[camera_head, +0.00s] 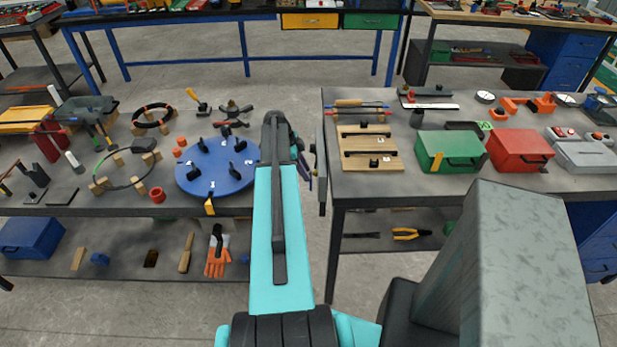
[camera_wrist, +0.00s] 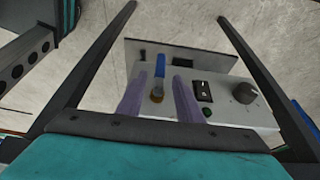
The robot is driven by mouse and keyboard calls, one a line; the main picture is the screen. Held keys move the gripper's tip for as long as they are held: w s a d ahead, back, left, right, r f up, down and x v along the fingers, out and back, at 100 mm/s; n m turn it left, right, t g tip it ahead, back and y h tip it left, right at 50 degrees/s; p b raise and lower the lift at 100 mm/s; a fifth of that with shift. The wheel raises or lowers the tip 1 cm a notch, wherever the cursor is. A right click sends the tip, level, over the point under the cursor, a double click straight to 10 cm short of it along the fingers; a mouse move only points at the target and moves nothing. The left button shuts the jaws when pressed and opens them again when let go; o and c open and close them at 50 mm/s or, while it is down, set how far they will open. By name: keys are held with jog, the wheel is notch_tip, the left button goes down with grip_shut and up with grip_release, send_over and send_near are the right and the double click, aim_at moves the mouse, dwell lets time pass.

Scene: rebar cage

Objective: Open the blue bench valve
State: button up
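The blue valve has a blue lever handle (camera_wrist: 160,66) above a brass-coloured fitting (camera_wrist: 156,97) on a grey control panel (camera_wrist: 225,117) in the wrist view. My gripper (camera_wrist: 160,84) is open, with one purple finger on each side of the valve in the picture. A gap shows between the handle and each finger; I cannot tell the depth between them. In the head view, my gripper (camera_head: 308,168) is partly hidden behind my arm, beside the panel (camera_head: 321,168) on the right bench's left edge. The valve cannot be made out there.
The panel also carries a black rocker switch (camera_wrist: 203,91), a dark knob (camera_wrist: 245,92) and a green button (camera_wrist: 208,113). The right bench (camera_head: 400,190) holds a wooden board (camera_head: 368,136) and a green box (camera_head: 447,150). A blue disc (camera_head: 215,177) lies on the left bench.

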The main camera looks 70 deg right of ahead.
jog(key=shift+p+x, duration=0.5)
jog(key=shift+x, duration=1.75)
grip_shut()
jog(key=shift+a, duration=0.1)
